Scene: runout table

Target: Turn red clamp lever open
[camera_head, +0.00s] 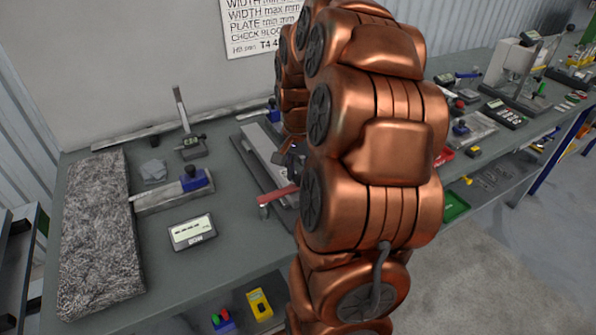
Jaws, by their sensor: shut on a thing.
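The red clamp lever (278,195) lies near the front of a long grey fixture plate (247,165) on the bench, in the middle of the head view. Its left end shows, and its right end passes behind my copper arm. My gripper (291,159) shows only as a small dark part at the arm's left edge, right by the lever. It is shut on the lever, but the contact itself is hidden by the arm.
On the bench to the left are a grey speckled slab (100,235), a block with a blue knob (175,195), a digital readout (192,232) and a dial gauge (191,147). Instruments and a green tray (455,206) are at the right.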

